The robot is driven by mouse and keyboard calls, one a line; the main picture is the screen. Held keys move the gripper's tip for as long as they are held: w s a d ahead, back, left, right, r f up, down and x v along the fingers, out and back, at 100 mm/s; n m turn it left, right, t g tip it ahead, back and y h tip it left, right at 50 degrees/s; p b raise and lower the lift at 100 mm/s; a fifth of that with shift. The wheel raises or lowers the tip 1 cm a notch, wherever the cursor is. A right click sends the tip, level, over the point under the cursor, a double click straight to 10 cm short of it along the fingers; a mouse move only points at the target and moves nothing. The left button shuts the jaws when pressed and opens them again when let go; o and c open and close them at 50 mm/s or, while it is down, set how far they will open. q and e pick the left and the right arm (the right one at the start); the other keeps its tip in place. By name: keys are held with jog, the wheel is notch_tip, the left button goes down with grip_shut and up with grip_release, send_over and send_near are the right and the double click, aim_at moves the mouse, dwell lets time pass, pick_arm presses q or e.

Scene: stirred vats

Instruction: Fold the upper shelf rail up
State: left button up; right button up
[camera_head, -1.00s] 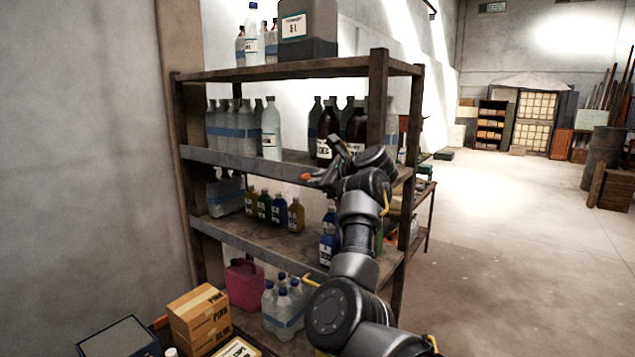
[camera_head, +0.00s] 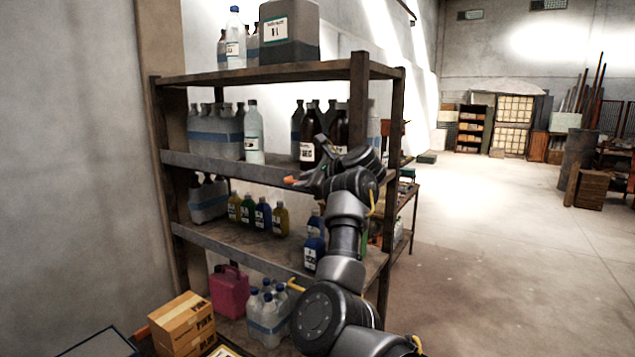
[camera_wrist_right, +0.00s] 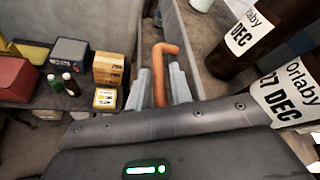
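The upper shelf rail (camera_head: 225,164) is a long grey strip along the front of the shelf board below the top one. Its orange handle (camera_head: 291,180) shows just left of my right gripper (camera_head: 313,168). In the right wrist view the bent orange handle (camera_wrist_right: 158,75) stands between the two grey fingers of the right gripper (camera_wrist_right: 160,92). The fingers look apart, with narrow gaps beside the handle; whether they touch it is unclear. The rail also shows there as a grey strip (camera_wrist_right: 186,45). My left gripper is not in view.
Dark labelled bottles (camera_head: 308,138) stand on the shelf behind the rail, close to my right gripper. A similar lower rail (camera_head: 240,251) runs along the shelf below. Cardboard boxes (camera_head: 180,325) stand at the lower left. The floor right of the shelf is open.

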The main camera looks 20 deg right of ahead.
jog(key=b+v, duration=0.4)
jog(key=v, duration=0.5)
jog(key=shift+s+d, duration=0.15)
jog(key=shift+s, duration=0.05)
